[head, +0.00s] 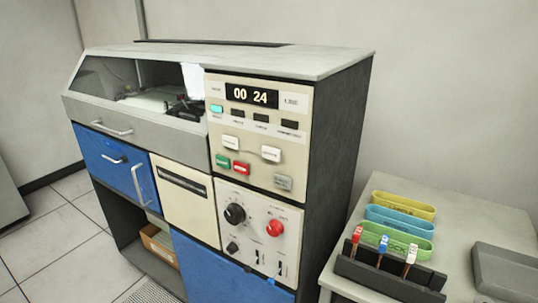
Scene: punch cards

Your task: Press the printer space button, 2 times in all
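The machine's control panel (260,110) faces me at its upper right. It carries a white button (231,142), a second white button (271,154), a green button (222,162), a red button (241,168) and a grey button (283,182). Their labels are too small to read, so I cannot tell which one is the printer space button. A display (252,96) above them reads "00 24". A row of small indicators sits under the display, the leftmost lit cyan (217,109). My gripper is not in view.
A lower panel holds a black knob (235,214) and a red knob (275,228). Nothing blocks the buttons.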

